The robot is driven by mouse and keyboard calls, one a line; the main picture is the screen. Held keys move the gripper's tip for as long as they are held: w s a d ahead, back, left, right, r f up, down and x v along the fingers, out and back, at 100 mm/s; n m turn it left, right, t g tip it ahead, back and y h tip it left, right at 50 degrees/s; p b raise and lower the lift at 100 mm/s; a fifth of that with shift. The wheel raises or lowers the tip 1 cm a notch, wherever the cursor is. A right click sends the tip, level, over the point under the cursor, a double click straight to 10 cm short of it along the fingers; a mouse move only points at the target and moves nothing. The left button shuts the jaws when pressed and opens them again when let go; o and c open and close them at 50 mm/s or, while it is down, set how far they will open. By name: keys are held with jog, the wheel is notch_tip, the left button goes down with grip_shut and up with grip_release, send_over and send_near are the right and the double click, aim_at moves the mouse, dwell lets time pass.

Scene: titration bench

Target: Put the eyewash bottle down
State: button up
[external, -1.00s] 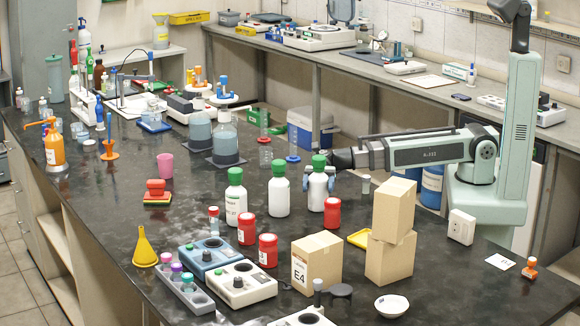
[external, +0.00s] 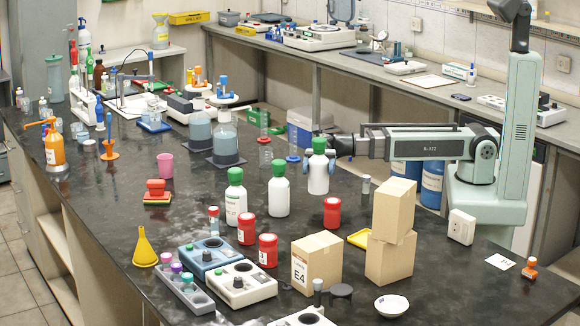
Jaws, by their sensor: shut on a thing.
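The eyewash bottle (external: 318,178) is white with a green cap, upright in my gripper (external: 319,165). My gripper reaches in from the right and is shut on the bottle's upper body, a finger on each side. The bottle appears to hang a little above the dark bench top (external: 190,250). Two similar white, green-capped bottles stand to its left, one close by (external: 279,197) and one farther left (external: 236,203). The label print is too small to read.
A red jar (external: 332,213) stands just in front of the held bottle. A small grey-capped vial (external: 365,188) and stacked cardboard boxes (external: 391,235) are to the right. More red jars (external: 246,229) stand front left. Bare bench lies between the pink cup (external: 165,167) and the bottles.

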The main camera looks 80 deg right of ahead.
aim_at(319, 154)
jog(key=shift+r, duration=2)
jog(key=shift+s+a+r, duration=0.1)
jog(key=shift+a+r, duration=0.05)
jog(key=s+a+n+g+h, duration=0.1)
jog(key=s+a+n+g, duration=0.4)
jog(key=s+a, duration=1.35)
jog(key=shift+m+g, duration=0.5)
jog(key=shift+m, duration=0.1)
jog(key=shift+w+a+f, duration=0.15)
jog(key=shift+f, duration=1.4)
jog(key=shift+w+a+f, duration=0.15)
jog(key=shift+w+f, duration=0.05)
jog(key=shift+f, duration=1.35)
jog(key=shift+w+a+f, duration=0.15)
jog(key=shift+f, duration=1.4)
jog(key=shift+f, duration=0.1)
jog(key=o, duration=1.4)
